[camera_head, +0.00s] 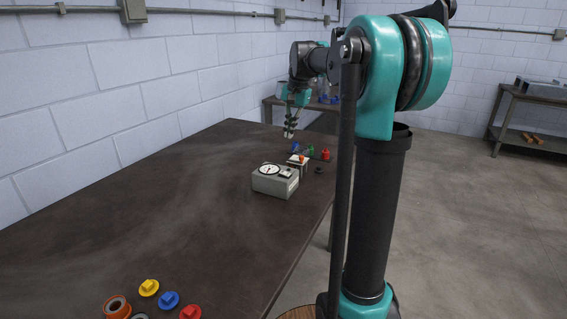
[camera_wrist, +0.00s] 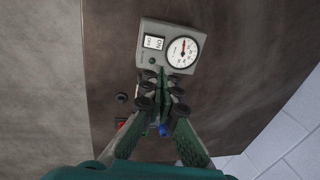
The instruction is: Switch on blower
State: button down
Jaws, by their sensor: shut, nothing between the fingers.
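A grey box (camera_head: 272,187) with a round white dial sits on the table's far part; it appears to be the blower unit. In the wrist view the box (camera_wrist: 148,28) shows its dial (camera_wrist: 182,53) with a red needle and a black-and-white panel (camera_wrist: 154,42) lettered ON. I cannot tell the switch's position. My gripper (camera_head: 289,135) points down above the table, beyond the box in the head view. In the wrist view my gripper (camera_wrist: 161,72) has its fingertips together, empty, and they overlap the box's near edge; contact cannot be told.
Small blue, green and red pieces (camera_head: 325,154) stand behind the box, partly under my gripper in the wrist view. A small dark ring (camera_head: 319,170) lies beside the box. Coloured caps (camera_head: 168,299) and an orange ring (camera_head: 117,307) lie at the near end. The table's middle is clear.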

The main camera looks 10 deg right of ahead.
aim_at(282, 172)
jog(key=f, duration=0.4)
jog(key=w+a+f, duration=0.1)
jog(key=f, duration=0.4)
jog(key=a+f, duration=0.1)
jog(key=f, duration=0.3)
jog(key=shift+w+f, duration=0.15)
jog(key=shift+f, duration=0.25)
jog(key=shift+w+a+f+g+h, duration=0.2)
jog(key=shift+f+g+h, duration=0.1)
jog(key=shift+h, duration=0.1)
jog(key=shift+s+d, duration=0.1)
